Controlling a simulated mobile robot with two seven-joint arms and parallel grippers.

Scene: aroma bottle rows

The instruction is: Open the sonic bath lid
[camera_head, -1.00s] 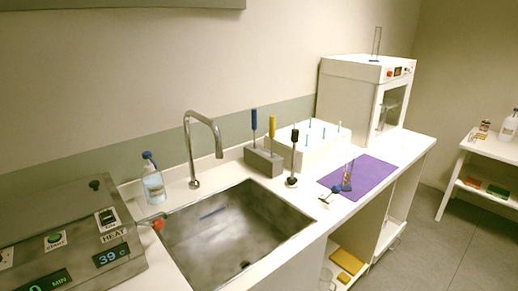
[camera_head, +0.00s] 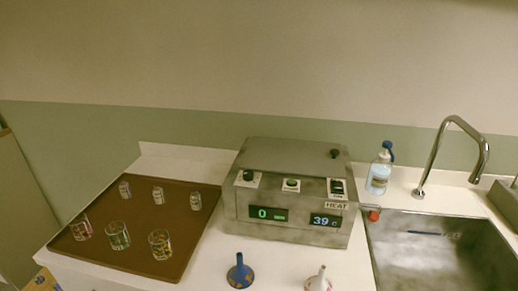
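The sonic bath (camera_head: 292,215) is a grey metal box on the white counter, left of the sink. Its flat lid (camera_head: 290,157) lies closed on top, with a small black knob (camera_head: 335,153) near the back right. The sloped front panel has dials, a green button and two displays, reading 0 and 39 C with a HEAT label. Neither of my grippers shows in the head view.
A brown tray (camera_head: 190,240) with several small glasses and jars is at left. A blue funnel (camera_head: 240,272) and a white funnel (camera_head: 319,281) stand in front of the bath. A blue-capped bottle (camera_head: 379,172), the faucet (camera_head: 431,160) and the steel sink (camera_head: 440,255) are at right.

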